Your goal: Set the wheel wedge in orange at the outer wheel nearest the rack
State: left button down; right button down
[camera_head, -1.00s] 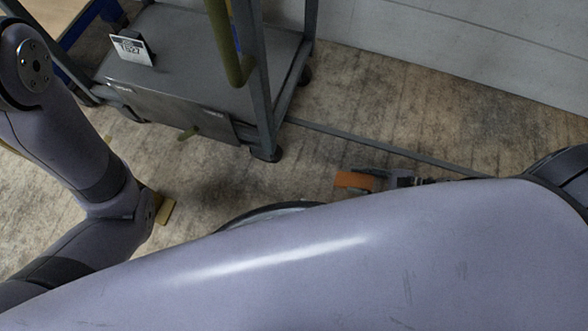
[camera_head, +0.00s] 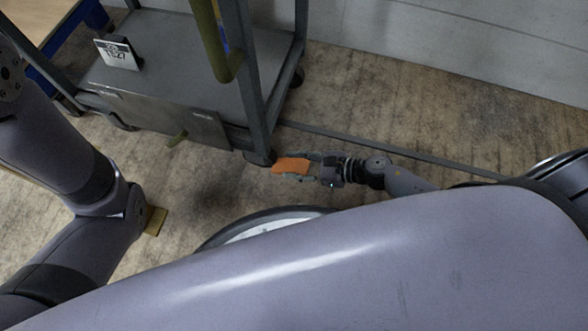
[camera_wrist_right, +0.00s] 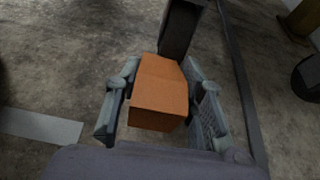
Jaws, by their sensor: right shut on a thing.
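The orange wheel wedge (camera_head: 290,164) is between the fingers of my right gripper (camera_head: 297,168), low over or on the floor. In the right wrist view, my right gripper (camera_wrist_right: 163,105) is shut on the wedge (camera_wrist_right: 160,95). The wedge's far end is close to a dark upright part (camera_wrist_right: 178,30); I cannot tell whether they touch. In the head view, the wedge is just right of the grey trolley's near corner wheel (camera_head: 262,157). The grey trolley (camera_head: 175,65) carries a white label plate (camera_head: 117,53). My left gripper is not in view.
A floor rail or strip (camera_head: 400,152) runs along the wall (camera_head: 430,45). A yellow block (camera_head: 155,220) shows beside my left arm. A round, pale-centred thing (camera_head: 265,226) is partly hidden by my arm. Open floor (camera_head: 420,110) lies right of the trolley.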

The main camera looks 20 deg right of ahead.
aim_at(294, 171)
jog(key=shift+w+a+f+b, duration=0.1)
jog(key=shift+a+f+b, duration=0.05)
jog(key=shift+f+b, duration=0.7)
jog(key=shift+w+a+f+b, duration=0.1)
jog(key=shift+f+b, duration=0.65)
jog(key=shift+f, duration=0.1)
jog(key=shift+f, duration=0.2)
jog(key=c, duration=1.1)
grip_release()
jog(key=shift+o, duration=0.2)
jog(key=shift+s, duration=0.1)
